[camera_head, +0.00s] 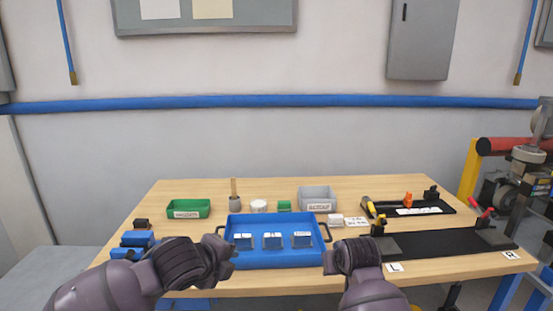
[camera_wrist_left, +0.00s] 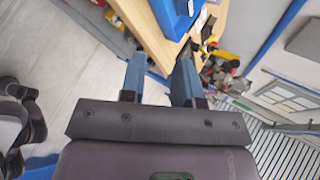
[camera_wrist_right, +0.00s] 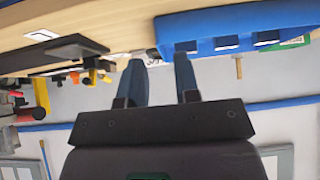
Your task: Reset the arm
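My left gripper (camera_head: 226,258) is in front of the left part of the blue tray (camera_head: 275,260) in the head view. In the left wrist view its two blue-grey fingers (camera_wrist_left: 160,82) stand apart with nothing between them. My right gripper (camera_head: 332,262) is in front of the tray's right end. In the right wrist view its fingers (camera_wrist_right: 160,82) are also apart and empty. The tray holds several small blue blocks with white labels (camera_head: 272,241). Neither gripper is seen holding anything; in the head view the fingertips are small and dark.
The wooden table (camera_head: 160,210) carries a green bin (camera_head: 188,209), a grey bin (camera_head: 317,200) and a brush in a cup (camera_head: 235,198). Blue parts (camera_head: 137,240) lie at left. A black mat (camera_head: 440,243) and a tool tray (camera_head: 418,211) are at right. Clear wood lies between green bin and tray.

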